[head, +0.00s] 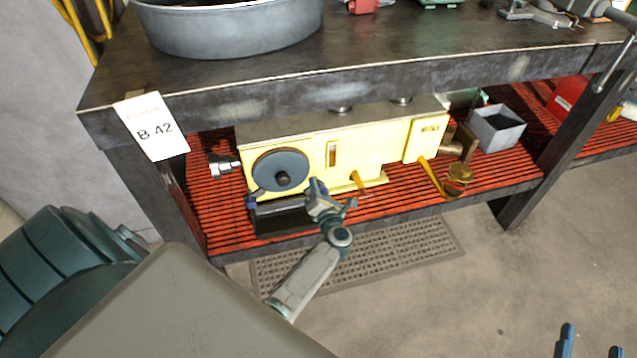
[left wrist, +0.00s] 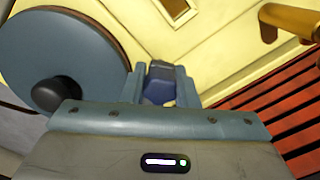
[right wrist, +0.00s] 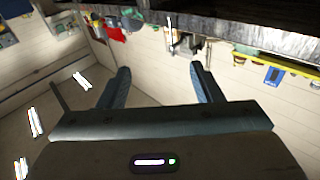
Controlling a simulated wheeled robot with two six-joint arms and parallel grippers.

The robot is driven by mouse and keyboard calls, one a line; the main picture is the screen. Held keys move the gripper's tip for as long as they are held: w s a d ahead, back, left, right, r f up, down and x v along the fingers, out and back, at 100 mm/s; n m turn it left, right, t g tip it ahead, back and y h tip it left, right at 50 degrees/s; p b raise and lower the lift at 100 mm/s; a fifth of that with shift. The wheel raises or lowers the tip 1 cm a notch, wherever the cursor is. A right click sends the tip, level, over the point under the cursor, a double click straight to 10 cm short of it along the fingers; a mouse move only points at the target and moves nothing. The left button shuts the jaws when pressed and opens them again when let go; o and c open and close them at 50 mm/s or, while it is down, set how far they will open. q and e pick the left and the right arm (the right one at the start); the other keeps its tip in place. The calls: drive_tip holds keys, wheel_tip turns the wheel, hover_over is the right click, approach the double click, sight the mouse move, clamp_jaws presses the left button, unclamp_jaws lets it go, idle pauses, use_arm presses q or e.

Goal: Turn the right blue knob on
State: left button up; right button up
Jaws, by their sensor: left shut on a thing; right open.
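The yellow machine (head: 345,150) stands on the red slatted shelf under the workbench. My left gripper (head: 318,190) is at its front, just right of the big blue-grey disc (head: 280,170) with a black hub. In the left wrist view, my left gripper (left wrist: 160,90) is shut on a small dark blue knob (left wrist: 162,75), whose face shows between the two fingers. In the head view the gripper covers this knob. Another small blue part (head: 252,201) shows below the disc at the left. My right gripper (head: 591,345) is open and empty, low at the right, away from the machine.
Brass-coloured levers (head: 430,177) stick out of the machine's front, right of my left gripper. The bench edge (head: 350,80) overhangs the machine. A grey open box (head: 497,130) stands on the shelf to the right. The floor in front is clear around a drain grate (head: 400,250).

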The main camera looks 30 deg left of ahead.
use_arm(q)
drive_tip(key=shift+r+m+p, duration=0.15)
drive_tip(key=shift+m+p, duration=0.4)
drive_tip(key=shift+m, duration=0.05)
drive_tip(key=shift+m+p, duration=0.8)
drive_tip(key=shift+m, duration=0.2)
use_arm(e)
drive_tip(key=s+a+f+g, duration=0.2)
drive_tip(key=s+f+g, duration=0.75)
drive_tip(key=f, duration=0.35)
use_arm(q)
drive_tip(key=shift+m+p, duration=0.3)
drive_tip(key=shift+m, duration=0.1)
drive_tip(key=shift+m+p, duration=1.05)
drive_tip(key=shift+m, duration=0.15)
drive_tip(key=m+p, duration=0.2)
drive_tip(key=m, duration=0.1)
drive_tip(key=shift+m+p, duration=0.85)
drive_tip(key=shift+m, duration=0.95)
use_arm(e)
drive_tip(key=s+d+r+g+h, duration=0.2)
drive_tip(key=s+d+r+g, duration=0.1)
drive_tip(key=d+r+g, duration=0.1)
drive_tip(key=shift+d+r+n+g, duration=0.4)
drive_tip(key=shift+d+g, duration=0.15)
drive_tip(key=shift+g, duration=0.4)
drive_tip(key=shift+s, duration=0.15)
